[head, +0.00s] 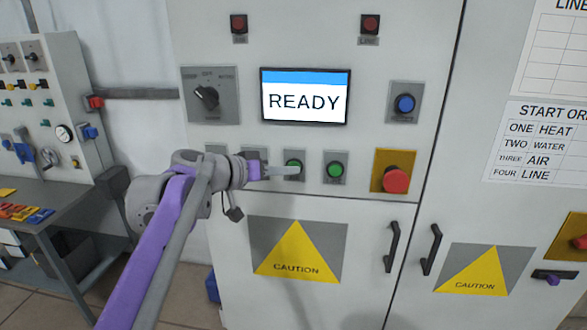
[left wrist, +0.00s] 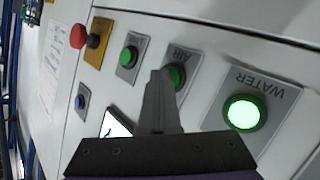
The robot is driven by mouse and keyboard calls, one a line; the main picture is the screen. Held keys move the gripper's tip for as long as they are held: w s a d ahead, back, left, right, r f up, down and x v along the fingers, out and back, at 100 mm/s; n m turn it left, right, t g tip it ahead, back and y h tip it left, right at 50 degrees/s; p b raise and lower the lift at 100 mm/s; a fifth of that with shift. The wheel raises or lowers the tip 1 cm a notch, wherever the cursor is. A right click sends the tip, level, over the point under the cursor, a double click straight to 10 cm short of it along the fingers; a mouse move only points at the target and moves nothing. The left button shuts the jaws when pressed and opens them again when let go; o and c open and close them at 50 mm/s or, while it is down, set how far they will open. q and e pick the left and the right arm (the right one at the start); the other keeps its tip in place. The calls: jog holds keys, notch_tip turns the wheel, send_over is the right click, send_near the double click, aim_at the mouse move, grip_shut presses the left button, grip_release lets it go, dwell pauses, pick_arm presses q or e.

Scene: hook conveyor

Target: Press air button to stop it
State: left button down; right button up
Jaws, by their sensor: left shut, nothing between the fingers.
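The air button (left wrist: 179,76) is a round green button on a grey plate marked AIR; it looks unlit in the left wrist view. It also shows in the head view (head: 293,163), partly covered by my fingertips. My left gripper (head: 294,171) is shut and empty, its tips right at the air button. In the left wrist view the closed fingers (left wrist: 162,76) overlap the button's edge; I cannot tell whether they touch or press it. My right gripper is not in view.
The water button (left wrist: 243,113) beside it glows bright green. Another green button (head: 335,168) and a red mushroom button (head: 396,180) sit to the right in the head view. The screen (head: 305,98) above reads READY. Door handles (head: 391,246) stick out below.

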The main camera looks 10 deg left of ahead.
pick_arm(q)
jog(key=shift+s, duration=0.7)
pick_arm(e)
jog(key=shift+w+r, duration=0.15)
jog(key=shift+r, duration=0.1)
pick_arm(q)
jog(key=shift+s, duration=0.1)
jog(key=shift+s+p, duration=0.5)
jog(key=shift+s, duration=1.9)
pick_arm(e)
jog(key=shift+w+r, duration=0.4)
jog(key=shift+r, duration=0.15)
pick_arm(q)
jog(key=s+a+f+n+g+y, duration=0.1)
jog(key=s+a+f+y, duration=0.1)
jog(key=s+f, duration=0.5)
jog(key=s+a+f+n+g+y, duration=0.1)
jog(key=s+f+y, duration=0.3)
jog(key=s+f, duration=0.4)
jog(key=s+a+f+n+g+y, duration=0.1)
jog(key=s+a+f+y, duration=0.3)
jog(key=f, duration=1.2)
jog(key=s+g, duration=0.1)
jog(key=s, duration=0.3)
jog(key=shift+f, duration=0.3)
